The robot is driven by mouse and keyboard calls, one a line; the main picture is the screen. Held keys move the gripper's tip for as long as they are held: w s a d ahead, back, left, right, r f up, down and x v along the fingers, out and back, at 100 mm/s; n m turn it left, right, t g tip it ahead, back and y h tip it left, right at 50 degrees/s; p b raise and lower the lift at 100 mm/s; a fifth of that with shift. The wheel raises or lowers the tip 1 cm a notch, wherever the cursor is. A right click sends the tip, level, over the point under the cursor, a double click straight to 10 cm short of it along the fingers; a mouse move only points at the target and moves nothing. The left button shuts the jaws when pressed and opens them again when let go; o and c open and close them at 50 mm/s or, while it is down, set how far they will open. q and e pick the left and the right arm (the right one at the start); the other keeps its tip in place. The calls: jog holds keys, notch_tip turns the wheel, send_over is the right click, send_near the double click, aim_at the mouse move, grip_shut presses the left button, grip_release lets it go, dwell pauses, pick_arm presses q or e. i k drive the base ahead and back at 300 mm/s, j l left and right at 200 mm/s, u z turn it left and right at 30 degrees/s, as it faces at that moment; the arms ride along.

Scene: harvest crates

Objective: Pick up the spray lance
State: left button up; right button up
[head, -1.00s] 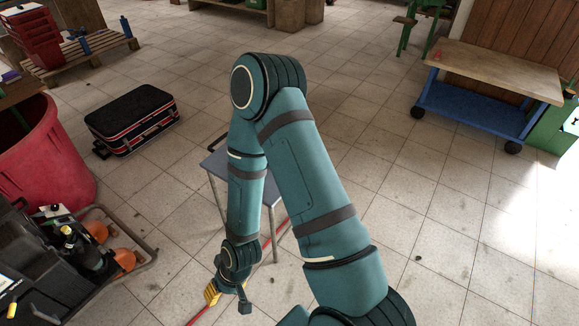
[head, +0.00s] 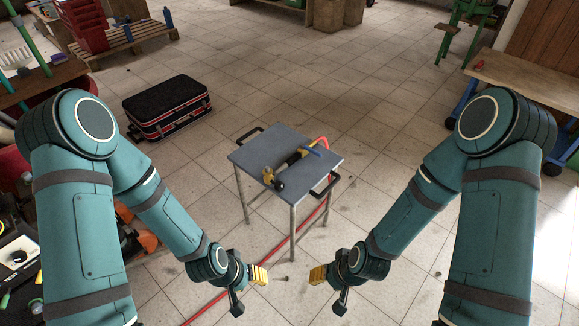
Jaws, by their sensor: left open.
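The spray lance (head: 293,159) lies across the top of a small grey table (head: 256,150) in the middle of the head view. It has a yellow and black near end, a black body, a blue part and a red end toward the far right. My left gripper (head: 260,274) is open and empty, in front of the table and below-left of the lance in the picture. My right gripper (head: 317,275) is to its right, apart from the lance. Its fingers show nearly edge-on, so its opening is unclear. Neither gripper touches the lance.
The table has black handles (head: 328,185) at two sides. A red hose (head: 317,216) runs past its legs on the floor. A black suitcase (head: 166,100) lies behind left. A wooden-topped cart (head: 520,80) stands at right. The tiled floor behind the table is clear.

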aim_at(300, 153)
jog(key=i+l, duration=0.2)
jog(key=i, duration=0.15)
jog(key=i+l, duration=0.15)
jog(key=i, duration=0.25)
jog(key=i+l+u, duration=0.2)
jog(key=u, duration=0.25)
jog(key=i+l+u, duration=0.3)
jog(key=u, duration=0.7)
jog(key=i+l, duration=0.05)
